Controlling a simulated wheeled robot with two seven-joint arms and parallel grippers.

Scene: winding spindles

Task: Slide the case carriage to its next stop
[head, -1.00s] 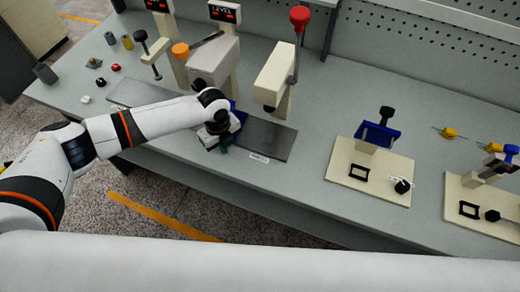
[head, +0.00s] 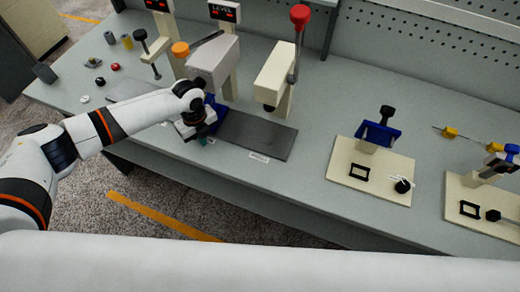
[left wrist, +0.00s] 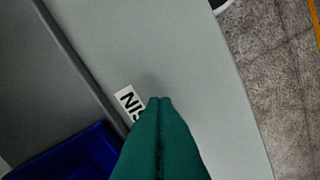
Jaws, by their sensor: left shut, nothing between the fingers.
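The blue case carriage (head: 217,112) sits on a dark flat track (head: 258,136) along the front of the bench, below the left beige press head (head: 213,63). My forearm and wrist hide much of it. My left gripper (head: 207,141) is at the carriage's front side, with its green fingers shut and empty. In the left wrist view the blue carriage (left wrist: 75,155) shows at lower left, beside the shut green fingertips (left wrist: 160,100). I cannot tell whether they touch it. A white label (left wrist: 129,101) with partly hidden letters lies just past the fingertips. My right gripper is not in view.
A second beige press head (head: 275,75) with a red-knobbed lever (head: 299,17) stands over the track further right. Two cream fixture boards (head: 345,180) (head: 460,205) are at right. Small parts (head: 100,81) lie at left. The track's right part is clear.

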